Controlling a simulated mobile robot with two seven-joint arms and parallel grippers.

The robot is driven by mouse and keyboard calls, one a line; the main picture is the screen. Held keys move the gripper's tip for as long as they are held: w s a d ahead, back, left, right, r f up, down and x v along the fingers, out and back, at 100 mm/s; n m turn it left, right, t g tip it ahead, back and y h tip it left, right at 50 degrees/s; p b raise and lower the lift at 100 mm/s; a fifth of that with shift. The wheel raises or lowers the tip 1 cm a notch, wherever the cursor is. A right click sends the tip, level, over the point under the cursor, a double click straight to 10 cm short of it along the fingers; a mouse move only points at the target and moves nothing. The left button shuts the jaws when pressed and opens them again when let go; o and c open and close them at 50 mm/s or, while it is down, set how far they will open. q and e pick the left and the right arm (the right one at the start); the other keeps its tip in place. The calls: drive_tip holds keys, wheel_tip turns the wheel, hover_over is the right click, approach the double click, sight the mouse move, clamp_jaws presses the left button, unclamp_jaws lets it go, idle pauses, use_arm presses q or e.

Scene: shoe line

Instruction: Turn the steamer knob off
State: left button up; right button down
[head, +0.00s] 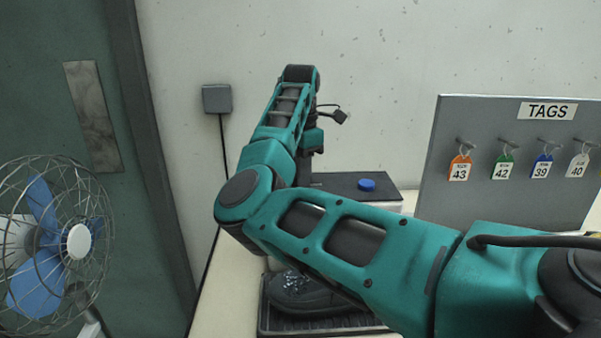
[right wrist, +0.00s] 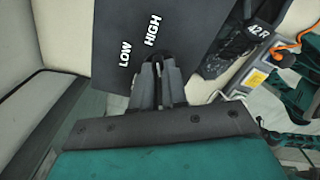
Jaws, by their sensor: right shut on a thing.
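The steamer's dark panel (right wrist: 112,22) fills the upper middle of the right wrist view, with the white words LOW and HIGH on it. My right gripper (right wrist: 159,66) is shut on the dark steamer knob (right wrist: 158,56) at the panel's edge, close to HIGH. The fingers hide most of the knob, and its exact setting cannot be told. In the head view, my right arm reaches across to the dark-topped steamer (head: 340,181) by the wall and hides its front. My left gripper is not in view.
A blue round cap (head: 367,185) sits on the dark top. A dark shoe (head: 303,292) lies on a tray (head: 266,322) below my arm. A grey TAGS board (head: 480,190) with hanging size tags stands at right. A fan (head: 55,245) stands at left.

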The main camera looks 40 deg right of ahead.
drive_tip(key=n+b, duration=0.1)
drive_tip(key=n, duration=0.5)
drive_tip(key=shift+w+n, duration=0.15)
drive_tip(key=shift+n, duration=0.15)
drive_tip(key=n+b, duration=0.1)
drive_tip(key=n, duration=0.2)
drive_tip(key=shift+n, duration=0.3)
drive_tip(key=n, duration=0.3)
drive_tip(key=shift+w+a+n+b, duration=0.1)
drive_tip(key=shift+n+b, duration=0.2)
drive_tip(key=shift+n, duration=0.1)
drive_tip(key=n+b, duration=0.1)
drive_tip(key=n, duration=0.4)
drive_tip(key=shift+a+n+b, duration=0.15)
drive_tip(key=shift+n+b, duration=0.4)
drive_tip(key=shift+n, duration=1.85)
drive_tip(key=shift+r, duration=0.1)
drive_tip(key=c, duration=1.2)
unclamp_jaws()
